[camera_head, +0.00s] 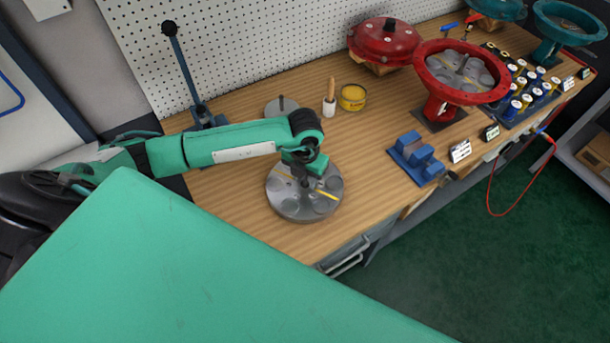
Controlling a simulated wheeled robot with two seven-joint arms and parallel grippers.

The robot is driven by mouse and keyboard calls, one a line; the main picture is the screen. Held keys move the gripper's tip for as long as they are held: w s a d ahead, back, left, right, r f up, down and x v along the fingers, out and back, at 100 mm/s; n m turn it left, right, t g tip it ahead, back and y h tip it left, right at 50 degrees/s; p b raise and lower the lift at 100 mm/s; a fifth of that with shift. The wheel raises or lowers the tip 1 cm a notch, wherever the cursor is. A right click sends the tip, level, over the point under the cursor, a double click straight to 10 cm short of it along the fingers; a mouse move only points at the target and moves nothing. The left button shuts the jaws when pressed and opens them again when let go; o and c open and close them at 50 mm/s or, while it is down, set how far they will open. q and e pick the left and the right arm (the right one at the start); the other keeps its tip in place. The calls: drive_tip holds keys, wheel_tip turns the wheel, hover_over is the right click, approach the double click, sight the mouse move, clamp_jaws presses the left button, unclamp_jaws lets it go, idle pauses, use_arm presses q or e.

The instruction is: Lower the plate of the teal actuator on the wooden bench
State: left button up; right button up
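A round grey plate (290,206) with several raised discs and a yellow stripe is at the near edge of the wooden bench (365,205), below my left gripper. My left gripper (305,181) is over the middle of the plate, at its stem. The fingers are small and partly hidden, so I cannot tell whether they are shut on it, nor whether the plate touches the bench. A teal bowl-shaped actuator housing (548,30) stands at the far right of the bench. A teal cover (497,8) lies behind it, cut by the picture edge. My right gripper is not in view.
A red housing (428,70) with a grey plate inside and a red cover (385,42) stand between. A blue cradle (417,158), yellow tin (353,97), brush (330,103), grey disc (282,108) and blue lever stand (203,117) are near. A pegboard (270,40) backs the bench.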

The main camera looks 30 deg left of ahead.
use_arm(q)
wheel_tip(320, 180, up, 14)
drive_tip(key=b, duration=0.3)
drive_tip(key=shift+f, duration=0.1)
idle(0.4)
